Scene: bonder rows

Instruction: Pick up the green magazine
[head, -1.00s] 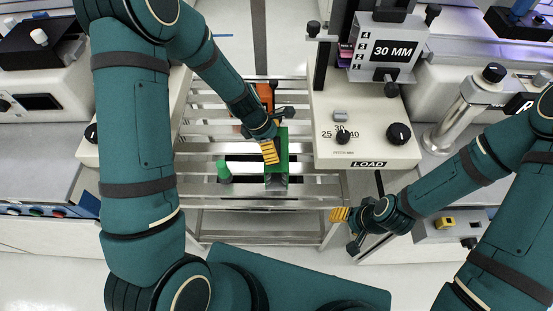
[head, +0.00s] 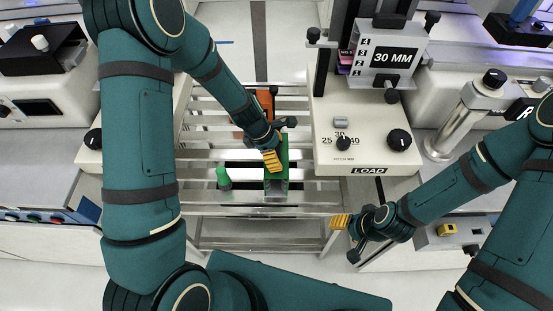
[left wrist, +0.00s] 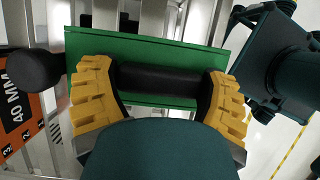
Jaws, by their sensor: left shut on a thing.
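The green magazine (head: 284,150) is on the slatted metal rack (head: 210,205), in the middle of the head view. My left gripper (head: 272,160) is over it from above. In the left wrist view the magazine shows as a green plate (left wrist: 150,48) with a black bar-like handle (left wrist: 158,80) in front of it. The yellow fingers of my left gripper (left wrist: 158,92) are shut on this handle, one at each end. The magazine's lower part is hidden. My right gripper (head: 341,220) is at the rack's front right, away from the magazine; its finger gap is unclear.
An orange magazine (head: 264,100) stands just behind, with an orange 40 MM label (left wrist: 14,110) in the wrist view.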

